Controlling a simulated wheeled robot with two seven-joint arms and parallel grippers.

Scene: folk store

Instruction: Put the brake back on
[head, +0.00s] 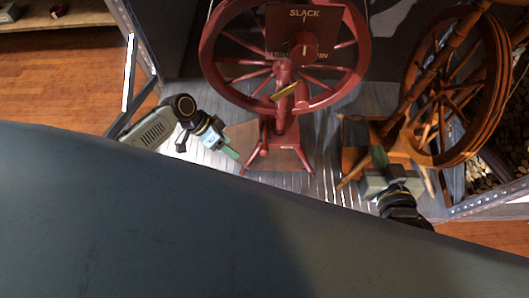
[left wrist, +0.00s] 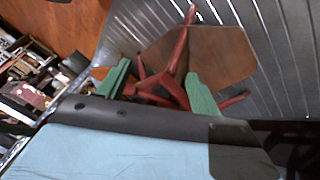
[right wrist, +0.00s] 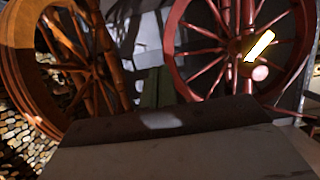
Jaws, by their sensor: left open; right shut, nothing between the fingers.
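A red spinning wheel (head: 283,125) stands upright in the middle of the head view. Behind its rim is a dark red panel (head: 283,20) lettered "SLACK" at the top, with smaller, partly hidden words lower down. A round red knob (head: 303,50) sits on the panel; its exact setting is hard to read. A yellow lever-like piece (head: 284,92) sticks out at an angle below the knob; it also shows in the right wrist view (right wrist: 259,46). My left gripper (head: 232,153) is open and empty, left of the red wheel's legs. My right gripper (head: 379,157) is shut and empty, before the brown wheel.
A brown wooden spinning wheel (head: 490,90) stands at the right, close to my right gripper. A metal-framed shelf edge (head: 130,72) is at the left. Stacked logs (head: 495,170) lie at the far right. Grey ribbed floor shows between the wheels.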

